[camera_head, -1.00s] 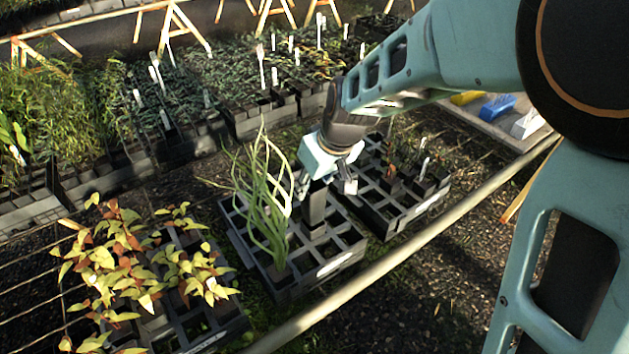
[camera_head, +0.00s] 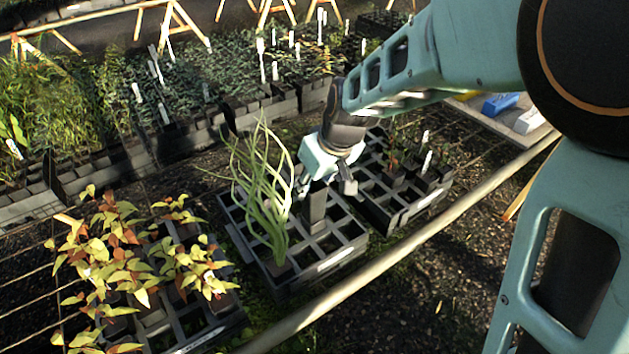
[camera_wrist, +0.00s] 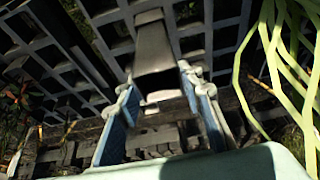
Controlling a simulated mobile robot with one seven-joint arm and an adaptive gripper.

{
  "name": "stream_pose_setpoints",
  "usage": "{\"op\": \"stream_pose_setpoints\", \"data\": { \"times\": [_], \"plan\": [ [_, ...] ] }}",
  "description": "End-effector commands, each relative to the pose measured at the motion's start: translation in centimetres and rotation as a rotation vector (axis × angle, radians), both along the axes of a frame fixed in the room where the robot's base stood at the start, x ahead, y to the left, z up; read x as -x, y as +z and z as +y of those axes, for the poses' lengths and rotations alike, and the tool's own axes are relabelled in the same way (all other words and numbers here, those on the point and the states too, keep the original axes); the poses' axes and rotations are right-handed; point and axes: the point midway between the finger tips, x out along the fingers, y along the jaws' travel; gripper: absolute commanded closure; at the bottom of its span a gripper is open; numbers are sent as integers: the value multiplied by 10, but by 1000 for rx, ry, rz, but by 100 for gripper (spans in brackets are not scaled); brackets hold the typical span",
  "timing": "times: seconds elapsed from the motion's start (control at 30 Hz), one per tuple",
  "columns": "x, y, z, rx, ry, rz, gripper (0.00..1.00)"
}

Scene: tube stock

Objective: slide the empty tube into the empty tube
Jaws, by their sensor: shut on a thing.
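A dark, square empty tube (camera_head: 314,207) stands upright over the middle crate (camera_head: 340,262), to the right of a tall tube of long green leaves. My gripper (camera_head: 328,180) is shut on its upper part. In the wrist view the dark tube (camera_wrist: 154,48) lies between the two blue-sided fingers of my gripper (camera_wrist: 160,84), above the crate's open grid. The tube's lower end is at the crate's cells in the head view. I cannot make out a second empty tube; whether one is around or under the held tube is hidden.
Long curling green leaves (camera_head: 265,200) rise close to the left of my gripper. A crate of yellow and red leaves (camera_head: 110,260) is at the left front. Another crate (camera_head: 405,205) adjoins on the right. A pale rail (camera_head: 400,240) crosses in front.

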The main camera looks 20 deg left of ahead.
Motion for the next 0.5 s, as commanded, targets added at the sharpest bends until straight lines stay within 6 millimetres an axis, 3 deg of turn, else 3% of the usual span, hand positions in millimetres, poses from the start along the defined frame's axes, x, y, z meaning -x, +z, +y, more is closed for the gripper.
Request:
{"op": "stream_pose_setpoints", "data": {
  "times": [0.5],
  "plan": [
    [0, -23, 0, 1, 0, 1, 76]
  ]
}}
